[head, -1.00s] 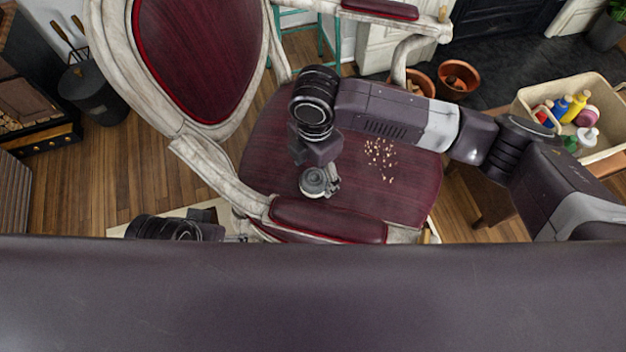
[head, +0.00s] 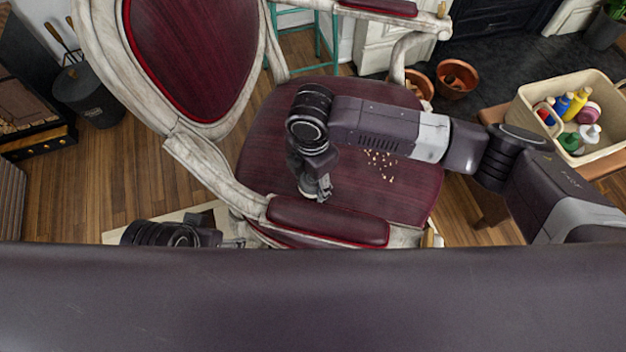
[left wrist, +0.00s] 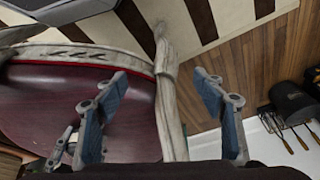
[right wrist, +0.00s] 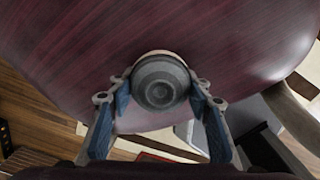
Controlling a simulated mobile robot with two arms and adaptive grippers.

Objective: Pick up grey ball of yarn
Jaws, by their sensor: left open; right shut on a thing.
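In the head view my right gripper (head: 322,188) is low over the seat, behind the near armrest, and mostly hides the ball. I cannot tell whether the ball still touches the seat. My left gripper (left wrist: 163,95) is open and empty beside the chair's pale wooden frame; in the head view it is partly hidden at the lower left.
The chair's red seat (head: 400,200) carries a patch of small pale crumbs (head: 380,165). Its padded armrest (head: 330,220) and carved back (head: 190,60) stand close around my right gripper. A cream bin with bottles (head: 520,120) stands at the right, with terracotta pots (head: 457,78) behind.

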